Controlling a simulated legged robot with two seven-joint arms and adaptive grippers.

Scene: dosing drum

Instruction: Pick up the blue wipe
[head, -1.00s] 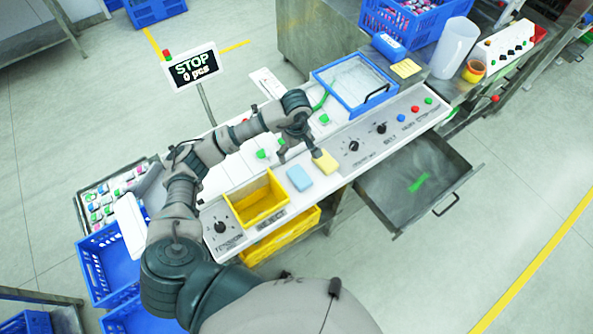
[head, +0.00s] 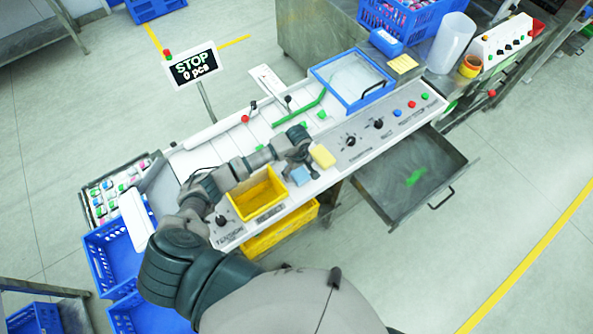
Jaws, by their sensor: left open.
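The blue wipe (head: 300,176) lies flat on the light top of the machine, between the yellow bin and the yellow wipe. My left gripper (head: 303,165) is open right over it, fingers pointing down, and covers its upper part. I cannot tell whether the fingers touch the wipe. The right gripper is not in view.
The yellow wipe (head: 323,156) lies close to the right of the gripper. An open yellow bin (head: 258,199) stands to the left. Knobs and buttons (head: 378,124) line the panel to the right. A blue-framed lid (head: 349,82) is behind. An open drawer (head: 400,196) juts out at the front right.

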